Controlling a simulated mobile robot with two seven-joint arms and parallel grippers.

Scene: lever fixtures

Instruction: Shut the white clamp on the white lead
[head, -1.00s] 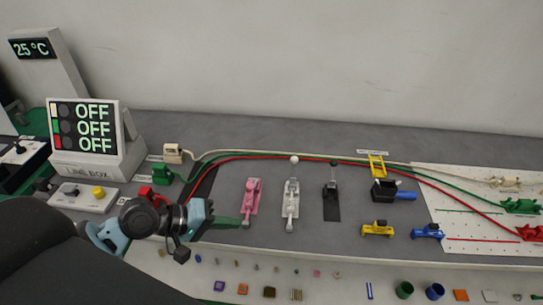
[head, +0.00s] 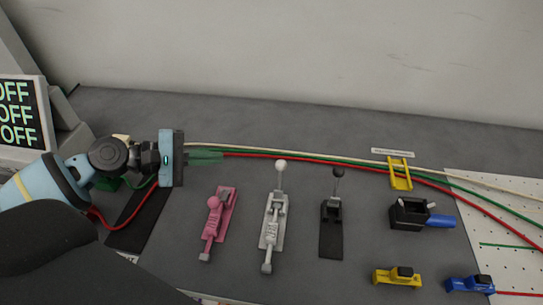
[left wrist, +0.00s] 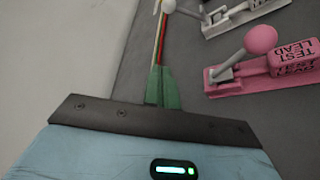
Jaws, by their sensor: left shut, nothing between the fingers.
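The white clamp (head: 273,225) sits on the grey bench between a pink and a black clamp. Its lever stands up, with a white ball (head: 281,165) on top. In the left wrist view the clamp (left wrist: 245,12) shows at the top right, partly cut off. The white lead (head: 300,150) runs along the back of the bench, beside a green and a red lead, behind the clamp. My left gripper (head: 218,157) is shut and empty, left of the white ball, over or beside the leads. Its green fingers (left wrist: 162,88) show in the wrist view. My right gripper is out of view.
The pink clamp (head: 220,218) is nearest my left gripper, and the black clamp (head: 332,215) stands to the right. A yellow bracket (head: 400,173) and a black box with a blue handle (head: 408,214) are farther right. A display (head: 20,115) stands at the left.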

